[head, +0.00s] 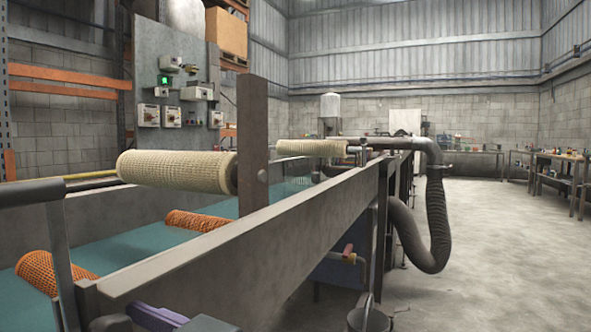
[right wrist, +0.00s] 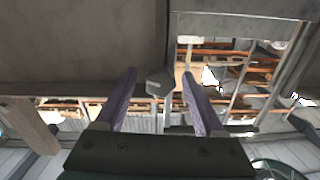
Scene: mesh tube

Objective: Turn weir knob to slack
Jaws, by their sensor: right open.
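A grey faceted knob (right wrist: 158,82), which looks like the weir knob, shows in the right wrist view between the fingertips of my right gripper (right wrist: 160,75). The purple fingers stand apart with a gap on both sides of the knob. In the head view a purple finger of my right gripper (head: 152,316) shows at the bottom edge, beside the outer wall of the trough. A dark grey part (head: 110,323) lies just left of that finger; I cannot tell if it is the same knob. The knob's marking is not readable. My left gripper is not in view.
The long grey trough wall (head: 240,245) runs away to the right, with teal liquid (head: 130,250) inside. Mesh rollers (head: 175,171) and a brown upright post (head: 252,145) stand over it. A ribbed hose (head: 437,215) hangs farther along. The floor (head: 500,250) at right is clear.

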